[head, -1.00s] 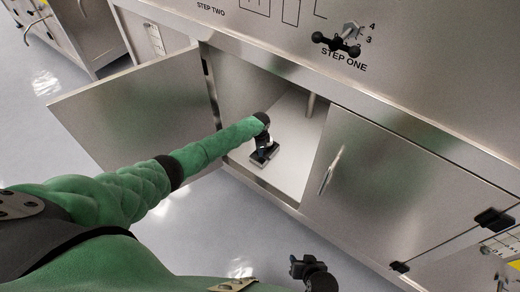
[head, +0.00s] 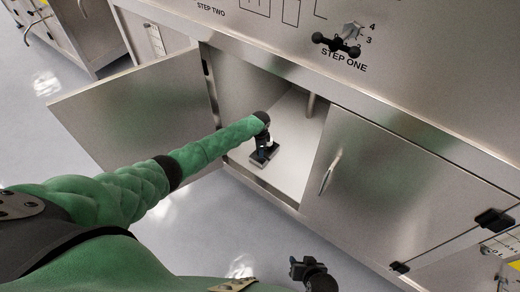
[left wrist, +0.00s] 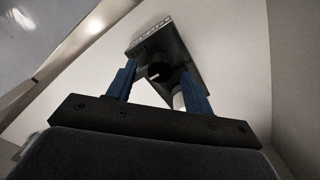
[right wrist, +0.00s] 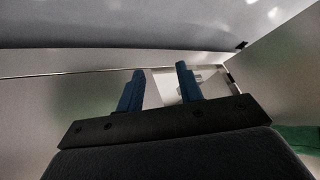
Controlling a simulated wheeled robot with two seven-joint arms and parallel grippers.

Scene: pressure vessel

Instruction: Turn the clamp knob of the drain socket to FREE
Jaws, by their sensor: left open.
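The drain socket (head: 262,158) is a dark block on the pale floor inside the open cabinet. My left gripper (left wrist: 160,80) is open, with one blue finger on each side of the knob; contact cannot be told. In the head view my left gripper (head: 265,143) is just above the block. My right gripper (right wrist: 160,80) is open and empty, outside the cabinet.
The left cabinet door (head: 140,115) stands open beside my left arm. The right door (head: 400,185) is shut, with a bar handle (head: 328,172). A thin post (head: 311,106) stands inside the cabinet. A black-handled valve (head: 337,44) is on the panel above.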

